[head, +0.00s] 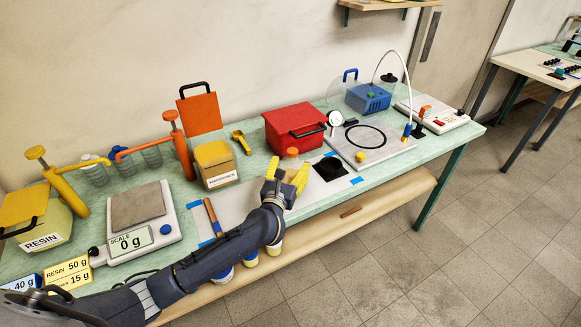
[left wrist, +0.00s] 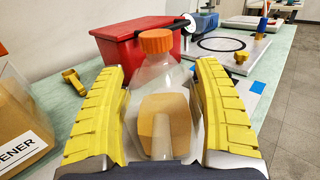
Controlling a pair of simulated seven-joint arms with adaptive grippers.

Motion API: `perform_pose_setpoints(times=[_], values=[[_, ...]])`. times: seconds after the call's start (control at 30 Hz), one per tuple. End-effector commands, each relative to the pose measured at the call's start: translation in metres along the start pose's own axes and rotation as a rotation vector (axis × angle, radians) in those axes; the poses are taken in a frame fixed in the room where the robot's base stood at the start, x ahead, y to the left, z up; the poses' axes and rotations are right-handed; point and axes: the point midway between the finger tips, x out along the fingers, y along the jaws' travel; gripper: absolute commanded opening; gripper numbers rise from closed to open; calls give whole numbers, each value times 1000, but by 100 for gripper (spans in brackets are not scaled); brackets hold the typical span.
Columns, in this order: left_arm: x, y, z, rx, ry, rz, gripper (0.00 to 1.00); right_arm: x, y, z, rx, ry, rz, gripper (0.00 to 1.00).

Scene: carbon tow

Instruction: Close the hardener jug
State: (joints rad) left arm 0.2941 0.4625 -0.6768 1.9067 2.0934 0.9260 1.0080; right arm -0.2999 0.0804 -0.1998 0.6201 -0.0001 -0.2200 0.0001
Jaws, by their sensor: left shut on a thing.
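My left gripper (head: 287,178) has its yellow fingers on both sides of a clear bottle with an orange cap (head: 291,152) and is shut on it. In the left wrist view the clear bottle (left wrist: 165,85) is upright, its orange cap (left wrist: 157,41) sits on the neck, and a tan patch shows in or through it. My right gripper is not in view.
An orange pump (head: 178,145) stands left of the labelled box. A red case (head: 294,128) is behind the bottle. A scale (head: 140,215), the resin box (head: 42,228) and a brown-handled tool (head: 213,216) are to the left. A vacuum plate (head: 371,143) is to the right.

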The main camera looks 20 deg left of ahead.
Motion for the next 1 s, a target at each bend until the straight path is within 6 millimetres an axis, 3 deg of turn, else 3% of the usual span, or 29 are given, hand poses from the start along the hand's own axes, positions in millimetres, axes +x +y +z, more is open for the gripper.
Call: perform_pose_setpoints(times=[0.27, 0.3, 0.5, 0.83, 1.0], values=[[0, 0, -2, 0, -2, 0, 0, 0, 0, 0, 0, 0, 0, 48], [0, 0, -3, 1, 0, 0, 71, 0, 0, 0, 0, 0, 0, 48], [0, 0, -3, 1, 0, 0, 94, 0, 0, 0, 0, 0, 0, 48], [0, 0, 1, 0, -1, 0, 94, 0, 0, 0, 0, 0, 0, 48], [-20, 0, -1, 2, 1, -1, 94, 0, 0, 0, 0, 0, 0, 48]])
